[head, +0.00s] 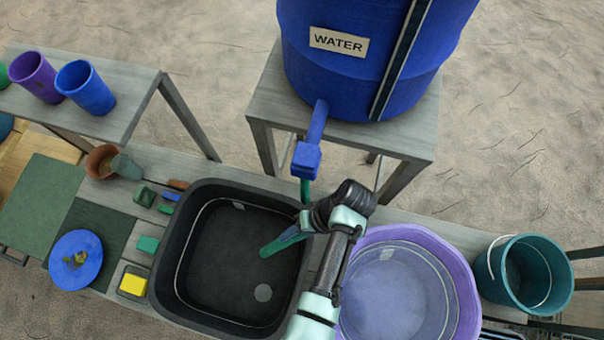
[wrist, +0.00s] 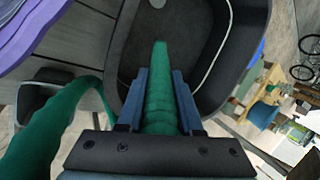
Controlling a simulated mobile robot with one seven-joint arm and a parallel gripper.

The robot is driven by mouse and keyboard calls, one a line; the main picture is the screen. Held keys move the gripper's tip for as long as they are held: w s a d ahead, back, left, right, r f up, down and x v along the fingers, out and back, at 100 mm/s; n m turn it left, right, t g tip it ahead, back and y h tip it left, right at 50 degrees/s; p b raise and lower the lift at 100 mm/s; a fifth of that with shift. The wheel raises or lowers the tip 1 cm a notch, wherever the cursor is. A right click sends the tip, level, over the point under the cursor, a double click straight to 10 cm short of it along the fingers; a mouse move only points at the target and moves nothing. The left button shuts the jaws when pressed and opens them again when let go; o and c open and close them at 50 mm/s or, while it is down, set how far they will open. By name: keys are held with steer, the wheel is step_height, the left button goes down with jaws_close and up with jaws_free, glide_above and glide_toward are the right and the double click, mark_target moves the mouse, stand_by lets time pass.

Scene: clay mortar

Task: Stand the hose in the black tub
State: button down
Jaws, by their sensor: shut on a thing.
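The green hose hangs from the blue spout (head: 309,150) of the water barrel and shows as a short green length (head: 305,190) below it. My gripper (head: 290,238) is shut on the hose near its free end. In the wrist view the hose (wrist: 159,105) lies between my two blue fingers (wrist: 160,100), its tip reaching past them. The black tub (head: 170,235) stands on the bench. The hose end (head: 268,249) is over the tub's right part, pointing left and inward. The tub also shows in the wrist view (wrist: 255,90). I cannot tell whether the hose touches the tub floor.
A purple basin (head: 462,275) stands close right of the tub, under my arm. A teal bucket (head: 560,270) is farther right. A yellow sponge (head: 133,284) and a blue plate (head: 76,260) lie left. The blue water barrel (head: 375,60) stands behind.

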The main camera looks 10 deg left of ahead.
steer(key=shift+b+x, duration=1.15)
steer(key=shift+x, duration=1.45)
steer(key=c, duration=0.5)
jaws_free()
steer(key=shift+o, duration=0.3)
steer(key=o, duration=0.4)
steer(key=shift+o, duration=0.2)
steer(key=p+v, duration=0.2)
steer(key=v, duration=0.1)
steer(key=p+v, duration=0.3)
steer(key=v, duration=0.1)
steer(key=p+v, duration=0.3)
steer(key=shift+s+a+r, duration=0.15)
steer(key=shift+a+r, duration=0.05)
steer(key=shift+r, duration=0.35)
